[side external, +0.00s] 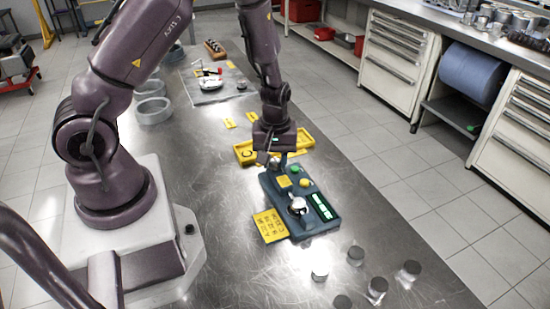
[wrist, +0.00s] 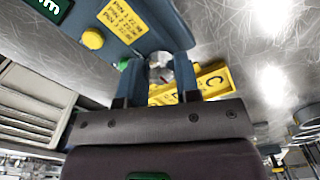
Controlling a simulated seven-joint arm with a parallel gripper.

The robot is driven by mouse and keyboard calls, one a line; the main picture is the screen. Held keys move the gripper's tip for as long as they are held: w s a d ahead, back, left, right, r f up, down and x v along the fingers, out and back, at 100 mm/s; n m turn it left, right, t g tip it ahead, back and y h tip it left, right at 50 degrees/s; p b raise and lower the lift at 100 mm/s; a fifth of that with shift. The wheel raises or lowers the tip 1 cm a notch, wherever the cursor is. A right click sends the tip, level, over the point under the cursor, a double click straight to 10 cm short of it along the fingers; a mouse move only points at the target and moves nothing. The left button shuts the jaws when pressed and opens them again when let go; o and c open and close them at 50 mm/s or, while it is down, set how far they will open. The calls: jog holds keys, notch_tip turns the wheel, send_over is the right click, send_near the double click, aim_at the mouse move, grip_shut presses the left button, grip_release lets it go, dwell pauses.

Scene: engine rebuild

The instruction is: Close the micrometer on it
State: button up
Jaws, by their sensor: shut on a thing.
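The micrometer (side external: 322,226) is a dark blue-grey bench unit with a green-lit display, a green button and a yellow button. It lies on the steel bench, and part of it shows in the wrist view (wrist: 150,30). A shiny silver round piece (side external: 297,205) sits at its near end; whether it is a loose part I cannot tell. My gripper (side external: 275,157) is low over the unit's far end. In the wrist view my two fingers (wrist: 160,82) are on either side of a silver knob (wrist: 160,62) and shut on it. The fingers partly hide the knob.
A yellow tray (side external: 243,153) marked C lies just behind the unit. A yellow lettered card (side external: 268,225) lies at its left. Several small metal cylinders (side external: 320,275) stand on the bench at the near right. Grey rings (side external: 154,111) stand at the left.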

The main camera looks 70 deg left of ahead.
aim_at(273, 161)
jog(key=o, duration=0.9)
notch_tip(273, 161, up, 13)
jog(key=s+d+r+m+t, duration=0.2)
jog(key=s+d+r+m, duration=0.1)
jog(key=s+r+m, duration=0.1)
jog(key=s+d+r+m+t, duration=0.1)
jog(key=s+d+r+m, duration=0.2)
jog(key=r, duration=0.4)
jog(key=s+d+r+m+t, duration=0.2)
jog(key=s+d+r+m, duration=0.1)
jog(key=s+r+m, duration=0.2)
jog(key=shift+s+d+r+m+t, duration=0.1)
jog(key=shift+s+r+m+t, duration=0.1)
jog(key=shift+s+m+t, duration=0.15)
dwell(1.6)
